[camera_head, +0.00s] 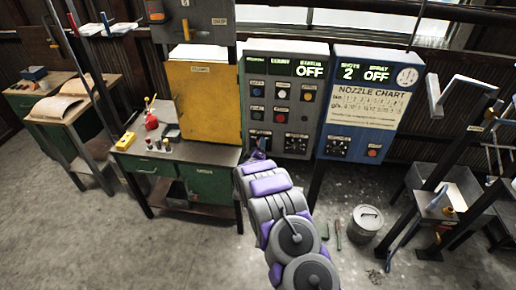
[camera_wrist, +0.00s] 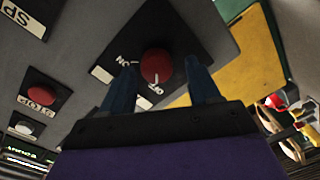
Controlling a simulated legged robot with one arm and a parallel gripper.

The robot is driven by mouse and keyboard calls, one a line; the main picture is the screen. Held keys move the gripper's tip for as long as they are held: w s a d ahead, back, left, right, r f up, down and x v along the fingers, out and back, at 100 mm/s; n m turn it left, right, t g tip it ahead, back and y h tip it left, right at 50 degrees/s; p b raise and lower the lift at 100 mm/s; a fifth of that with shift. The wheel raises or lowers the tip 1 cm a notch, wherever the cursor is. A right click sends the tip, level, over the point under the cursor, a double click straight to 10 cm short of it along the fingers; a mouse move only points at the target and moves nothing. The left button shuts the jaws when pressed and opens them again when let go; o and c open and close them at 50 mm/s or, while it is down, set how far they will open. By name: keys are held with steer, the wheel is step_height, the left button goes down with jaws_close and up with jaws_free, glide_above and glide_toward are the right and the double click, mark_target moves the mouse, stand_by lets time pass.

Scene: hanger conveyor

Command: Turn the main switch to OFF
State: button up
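The main switch (camera_wrist: 156,66) is a red round knob on a dark square plate in the wrist view. Small ON and OFF labels sit on the plate below the knob. My gripper (camera_wrist: 160,68) is open, with one blue finger to each side of the knob in the picture; I cannot tell whether either touches it. In the head view my gripper (camera_head: 259,152) is at the lower left of the grey control panel (camera_head: 272,146), and my arm hides part of that area. The knob's exact setting is hard to read.
The grey panel has several buttons and a lit OFF display (camera_head: 309,69). A blue panel (camera_head: 342,120) with a nozzle chart stands to its right. A yellow cabinet (camera_head: 205,100) and green workbench (camera_head: 185,180) are left. A metal bin (camera_head: 366,222) stands on the floor.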

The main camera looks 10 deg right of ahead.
steer(key=shift+s+d, duration=0.1)
steer(key=shift+s, duration=0.1)
steer(key=v, duration=1.7)
